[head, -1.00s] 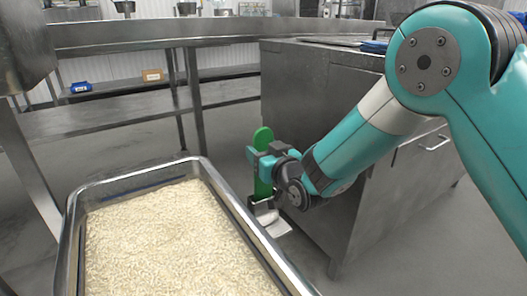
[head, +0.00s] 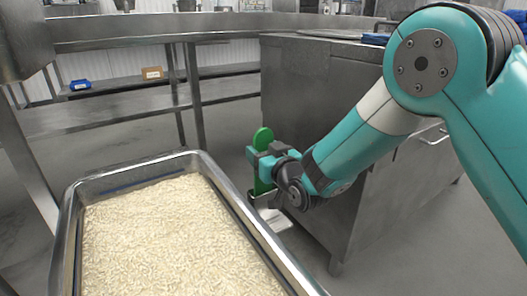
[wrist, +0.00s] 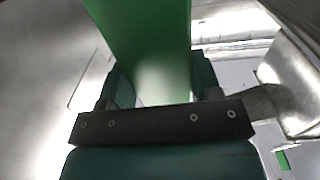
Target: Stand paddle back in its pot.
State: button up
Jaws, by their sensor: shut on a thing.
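The green paddle (head: 263,137) stands roughly upright in my gripper (head: 261,163), which is shut on it. Its rounded top sticks up above the jaws. In the wrist view the paddle's broad green face (wrist: 145,40) runs between the two teal fingers of my gripper (wrist: 160,88). A small steel pot (head: 268,201) shows just below the jaws, in line with the paddle's lower end. My wrist partly covers it. Whether the paddle's lower end is inside the pot or only above it, I cannot tell.
A large steel pan (head: 207,163) full of rice (head: 170,235) fills the lower left, close to my gripper. A steel cabinet (head: 310,120) stands right behind my arm.

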jog(key=shift+f, duration=0.25)
jog(key=o, duration=1.2)
jog(key=shift+o, duration=0.2)
jog(key=b+v, duration=0.9)
jog(key=v, duration=0.7)
jog(key=s+d+r+g+h+p, duration=0.25)
jog(key=s+g+p, duration=0.2)
jog(key=s, duration=0.35)
jog(key=s+d+r+g+h+p, duration=0.1)
jog(key=s+d+r+g+p, duration=0.3)
jog(key=s+g, duration=0.25)
jog(key=s+d+r+g+h+p, duration=0.2)
jog(key=s+d+r+g+p, duration=0.15)
jog(key=s, duration=0.45)
notch_tip(320, 180, up, 37)
jog(key=a+p, duration=0.1)
jog(key=p, duration=3.6)
jog(key=shift+a+n+g, duration=0.15)
jog(key=shift+n+g, duration=0.15)
jog(key=shift+g, duration=0.05)
